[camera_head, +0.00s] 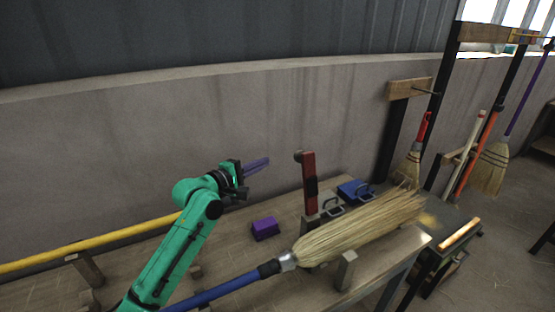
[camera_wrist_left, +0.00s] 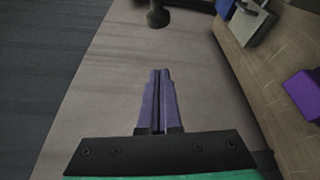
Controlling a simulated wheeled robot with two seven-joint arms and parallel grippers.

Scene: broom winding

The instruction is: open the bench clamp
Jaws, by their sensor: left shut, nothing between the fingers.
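The bench clamp shows as a red upright lever (camera_head: 309,180) with a dark round knob at its top, standing on the bench behind the broom. Its lower part is partly hidden by the broom head. My left gripper (camera_head: 266,161) is shut and empty, its purple fingers pointing right toward the lever, with a clear gap between. In the left wrist view the shut fingers (camera_wrist_left: 158,76) point toward a dark round knob (camera_wrist_left: 158,16) at the top edge, apart from it. My right gripper is not in view.
A broom (camera_head: 360,228) with a blue handle lies across the bench (camera_head: 225,245). A purple block (camera_head: 265,229), a blue block (camera_head: 352,189) and metal loops lie near the clamp. A yellow pole (camera_head: 90,244) runs along the wall. Brooms hang at right.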

